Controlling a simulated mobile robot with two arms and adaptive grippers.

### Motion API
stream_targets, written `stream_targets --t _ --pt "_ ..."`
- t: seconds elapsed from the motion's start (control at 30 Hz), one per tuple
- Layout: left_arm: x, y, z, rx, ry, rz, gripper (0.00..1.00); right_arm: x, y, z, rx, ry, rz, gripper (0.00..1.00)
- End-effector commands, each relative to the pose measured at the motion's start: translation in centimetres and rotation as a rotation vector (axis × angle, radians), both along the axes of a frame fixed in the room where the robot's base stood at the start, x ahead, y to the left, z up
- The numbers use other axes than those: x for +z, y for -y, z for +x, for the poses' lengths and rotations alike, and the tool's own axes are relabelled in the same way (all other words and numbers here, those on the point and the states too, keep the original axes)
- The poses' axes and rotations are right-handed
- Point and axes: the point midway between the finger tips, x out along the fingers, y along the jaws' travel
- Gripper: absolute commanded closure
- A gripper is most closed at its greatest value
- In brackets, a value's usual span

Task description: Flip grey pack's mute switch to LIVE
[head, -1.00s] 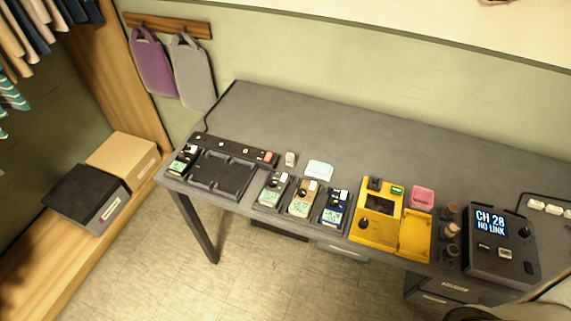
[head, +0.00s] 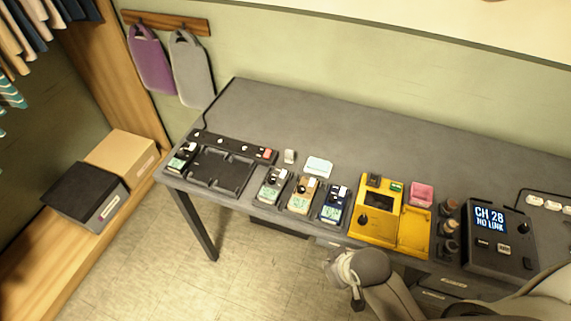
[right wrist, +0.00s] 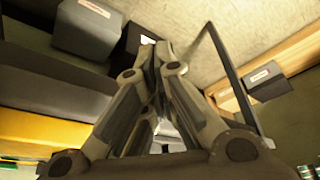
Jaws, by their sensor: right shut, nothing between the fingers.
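The grey pack (head: 272,186) stands on the near part of the desk, left of a tan pack (head: 302,194) and a navy pack (head: 334,205). Its small screen is lit. Its mute switch is too small to read in the head view. My right arm (head: 400,296) reaches in from the lower right, below and in front of the desk edge, right of the grey pack and apart from it. My right gripper (right wrist: 158,50) is shut and empty in the right wrist view. My left gripper is not in view.
A black charger tray (head: 220,173) with one dark pack (head: 183,157) sits left. A yellow case (head: 376,212) stands right of the packs, then a console (head: 497,240) reading "CH 28 NO LINK". The back of the desk (head: 330,130) is clear.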

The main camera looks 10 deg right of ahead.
Motion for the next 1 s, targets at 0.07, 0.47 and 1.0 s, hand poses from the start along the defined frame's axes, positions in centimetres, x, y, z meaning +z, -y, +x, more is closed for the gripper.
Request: stream_targets --t 0.07,0.47,1.0 --pt "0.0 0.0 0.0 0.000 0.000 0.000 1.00 4.8 -1.7 2.7 0.100 0.092 0.032 1.00" --pt "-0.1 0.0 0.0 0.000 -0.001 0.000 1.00 12.7 -8.3 10.7 0.573 0.316 0.138 1.00" --pt "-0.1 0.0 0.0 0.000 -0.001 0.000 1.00 18.0 -2.9 20.7 0.724 0.418 0.137 1.00"
